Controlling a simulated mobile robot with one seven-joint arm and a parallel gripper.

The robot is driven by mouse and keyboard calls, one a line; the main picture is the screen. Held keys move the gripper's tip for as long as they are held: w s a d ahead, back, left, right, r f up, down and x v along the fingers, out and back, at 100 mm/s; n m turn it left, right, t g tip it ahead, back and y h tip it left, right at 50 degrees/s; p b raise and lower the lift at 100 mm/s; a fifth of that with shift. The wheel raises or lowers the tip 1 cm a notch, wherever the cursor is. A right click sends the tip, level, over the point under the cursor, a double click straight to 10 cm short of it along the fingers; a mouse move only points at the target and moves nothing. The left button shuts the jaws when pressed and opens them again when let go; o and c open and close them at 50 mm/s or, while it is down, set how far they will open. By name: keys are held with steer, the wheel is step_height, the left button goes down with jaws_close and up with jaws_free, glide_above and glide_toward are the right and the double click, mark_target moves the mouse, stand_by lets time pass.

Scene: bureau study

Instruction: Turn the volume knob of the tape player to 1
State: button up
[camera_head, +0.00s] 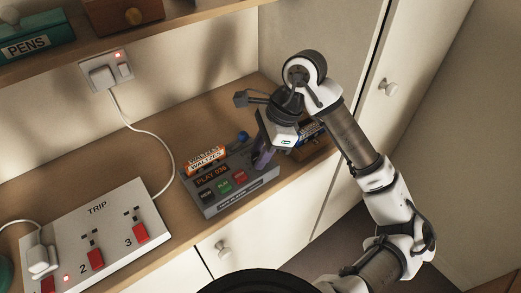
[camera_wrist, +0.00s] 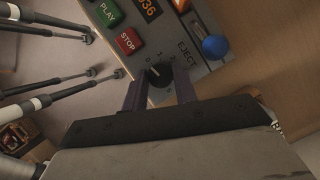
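The grey tape player (camera_head: 233,191) stands on the wooden counter, with PLAY and STOP buttons and a lit display. Its black volume knob (camera_wrist: 158,76) shows in the wrist view, with small numerals around it and a pale mark on its face; I cannot read the setting for sure. My gripper (camera_wrist: 160,86) is open, its two purple-grey fingers on either side of the knob, with narrow gaps visible. In the head view my gripper (camera_head: 263,158) reaches down over the player's right end and hides the knob.
A blue ball-topped EJECT lever (camera_wrist: 215,47) is close to the knob. An orange cassette labelled WALTZES (camera_head: 205,160) stands at the player's back. A TRIP switch box (camera_head: 97,226) with red switches is at left. A shelf (camera_head: 155,32) hangs above; a cabinet door (camera_head: 420,60) is at right.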

steer(key=c, duration=0.3)
steer(key=shift+f+b, duration=0.1)
steer(key=shift+b, duration=0.2)
steer(key=shift+c, duration=0.2)
steer(key=shift+f+b, duration=0.1)
steer(key=shift+b, duration=0.25)
steer(key=shift+f+m+b, duration=0.1)
steer(key=shift+m+b, duration=0.3)
steer(key=shift+b, duration=0.15)
steer(key=m+b, duration=0.1)
steer(key=b, duration=0.1)
steer(key=shift+f+t+b, duration=0.1)
steer(key=shift+t+b, duration=0.2)
steer(key=m+t+b, duration=0.1)
steer(key=m+b, duration=0.1)
steer(key=b, duration=0.3)
steer(key=shift+s+m, duration=0.15)
steer(key=shift+m, duration=0.25)
steer(key=m+b, duration=0.1)
steer(key=m+t+b, duration=0.1)
steer(key=m+b, duration=0.1)
steer(key=shift+r, duration=0.35)
steer(key=shift+b, duration=0.3)
